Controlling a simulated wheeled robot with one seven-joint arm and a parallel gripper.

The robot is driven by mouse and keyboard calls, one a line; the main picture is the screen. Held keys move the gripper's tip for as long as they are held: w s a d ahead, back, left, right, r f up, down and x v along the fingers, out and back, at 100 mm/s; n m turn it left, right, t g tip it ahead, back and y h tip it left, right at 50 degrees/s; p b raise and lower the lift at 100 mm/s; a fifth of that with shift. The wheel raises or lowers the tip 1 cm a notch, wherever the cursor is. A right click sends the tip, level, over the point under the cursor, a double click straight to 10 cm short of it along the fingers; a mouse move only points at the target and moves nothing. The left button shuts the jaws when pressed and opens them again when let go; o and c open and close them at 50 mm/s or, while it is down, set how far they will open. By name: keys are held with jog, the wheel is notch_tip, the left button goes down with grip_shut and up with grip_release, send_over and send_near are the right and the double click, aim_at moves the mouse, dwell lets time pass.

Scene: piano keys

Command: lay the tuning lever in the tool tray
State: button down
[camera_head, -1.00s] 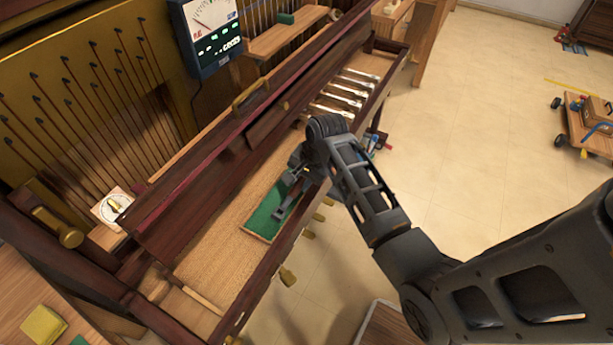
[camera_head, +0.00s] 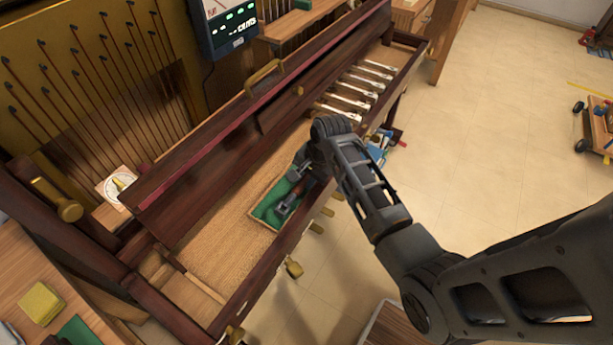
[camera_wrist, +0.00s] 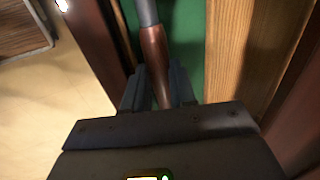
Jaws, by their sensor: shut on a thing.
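The tuning lever (camera_wrist: 154,45) has a brown wooden handle and a grey shaft. In the wrist view my gripper (camera_wrist: 157,72) is shut around the handle, one finger on each side. The tool tray has a green lining (camera_wrist: 190,40) and a wooden wall, right of the lever. In the head view the tray (camera_head: 264,212) sits in the piano's open key bed, and my gripper (camera_head: 306,182) is low over its far end. The lever's dark shaft (camera_head: 287,204) lies along the green. I cannot tell whether the lever touches the bottom; my gripper hides part of it.
Several pale piano keys (camera_head: 350,98) stand farther back in the key bed. The dark red front rail (camera_head: 262,278) runs close beside the tray. A dark raised rail (camera_head: 215,165) borders the other side. Bare key bed (camera_head: 228,222) lies left of the tray.

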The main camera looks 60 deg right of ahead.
jog(key=c, duration=0.8)
grip_release()
jog(key=shift+c, duration=0.2)
jog(key=shift+f, duration=0.1)
jog(key=p+v, duration=0.3)
jog(key=shift+s+p, duration=0.2)
jog(key=shift+p, duration=0.1)
jog(key=shift+v, duration=2.3)
jog(key=shift+s, duration=0.2)
